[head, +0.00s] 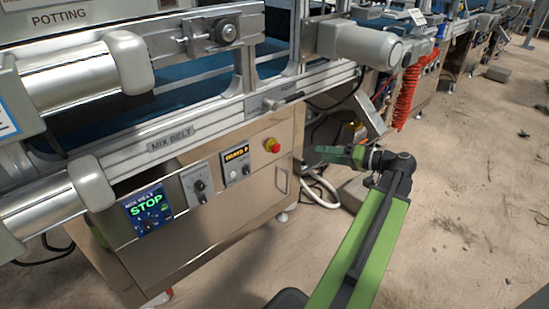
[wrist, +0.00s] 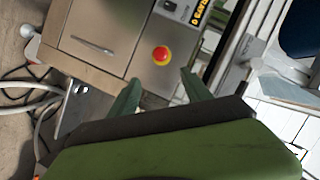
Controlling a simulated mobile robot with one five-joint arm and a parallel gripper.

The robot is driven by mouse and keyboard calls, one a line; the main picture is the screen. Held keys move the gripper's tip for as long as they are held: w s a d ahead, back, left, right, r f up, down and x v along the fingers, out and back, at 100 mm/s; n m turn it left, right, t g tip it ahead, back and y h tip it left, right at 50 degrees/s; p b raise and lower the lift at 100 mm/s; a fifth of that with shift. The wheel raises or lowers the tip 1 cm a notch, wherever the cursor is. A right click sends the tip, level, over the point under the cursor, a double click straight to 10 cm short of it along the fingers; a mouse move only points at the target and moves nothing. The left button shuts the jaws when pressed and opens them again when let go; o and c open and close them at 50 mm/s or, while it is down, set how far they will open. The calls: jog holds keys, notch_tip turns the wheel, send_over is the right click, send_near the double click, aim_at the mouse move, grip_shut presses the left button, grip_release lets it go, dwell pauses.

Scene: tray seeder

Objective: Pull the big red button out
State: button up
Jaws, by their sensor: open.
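The big red button (head: 271,145) sits on a yellow base on the front of the metal cabinet, to the right of a yellow-lettered display. In the wrist view the button (wrist: 162,55) is ahead of and between my two green fingers, with a gap to them. My gripper (head: 322,153) is open and empty, to the right of the button in the head view. Its fingers (wrist: 158,88) are spread apart in the wrist view. Nothing hides the button.
A dark display (head: 236,153) and a knob panel (head: 198,183) are left of the button. A blue STOP panel (head: 148,209) is further left. A lever (head: 289,101) juts out above the button. White hoses (head: 322,185) lie beside the cabinet. The floor in front is open.

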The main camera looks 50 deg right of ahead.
aim_at(279, 148)
jog(key=b+x, duration=0.3)
jog(key=x, duration=1.4)
jog(key=shift+w+a+b, duration=0.1)
jog(key=shift+w+b, duration=0.2)
jog(key=shift+b, duration=0.1)
grip_shut()
